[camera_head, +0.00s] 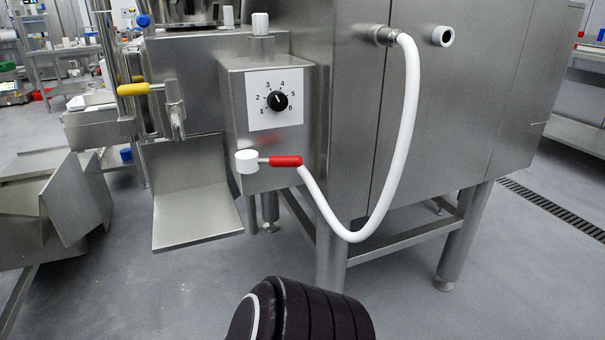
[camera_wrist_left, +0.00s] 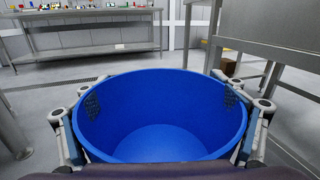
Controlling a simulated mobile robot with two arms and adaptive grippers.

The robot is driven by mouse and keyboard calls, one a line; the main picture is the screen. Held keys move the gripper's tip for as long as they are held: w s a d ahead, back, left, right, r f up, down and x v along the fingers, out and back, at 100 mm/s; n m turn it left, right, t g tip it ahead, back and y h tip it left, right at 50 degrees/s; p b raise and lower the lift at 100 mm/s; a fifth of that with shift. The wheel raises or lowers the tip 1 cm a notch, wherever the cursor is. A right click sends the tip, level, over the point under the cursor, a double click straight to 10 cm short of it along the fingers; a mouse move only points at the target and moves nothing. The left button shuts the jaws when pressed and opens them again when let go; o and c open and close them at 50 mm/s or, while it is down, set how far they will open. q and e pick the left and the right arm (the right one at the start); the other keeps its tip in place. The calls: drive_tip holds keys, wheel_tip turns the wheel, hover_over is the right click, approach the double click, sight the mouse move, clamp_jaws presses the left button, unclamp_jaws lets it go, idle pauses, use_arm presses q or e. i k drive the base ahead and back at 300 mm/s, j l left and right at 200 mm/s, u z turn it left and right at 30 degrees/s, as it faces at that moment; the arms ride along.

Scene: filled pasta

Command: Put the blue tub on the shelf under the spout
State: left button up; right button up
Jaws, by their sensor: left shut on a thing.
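The blue tub (camera_wrist_left: 160,90) is in the left wrist view, open end towards the camera, and looks empty. My left gripper (camera_wrist_left: 160,104) is shut on it, with a finger on each side of the tub. The tub does not show in the head view. The shelf (camera_head: 197,216) is a bare, bent metal plate at the left front of the steel machine. A yellow-handled fitting (camera_head: 133,89) is above it; I cannot clearly make out the spout. My right gripper is not in view.
The control box (camera_head: 275,125) with a dial stands right of the shelf. Angled steel panels (camera_head: 75,190) are at the left. Grey floor in front is clear.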

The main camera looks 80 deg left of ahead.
sight(195, 210)
drive_tip(key=u, duration=0.45)
drive_tip(key=k+u, duration=0.15)
drive_tip(key=u, duration=0.75)
drive_tip(key=k+u, duration=0.15)
drive_tip(key=u, duration=0.3)
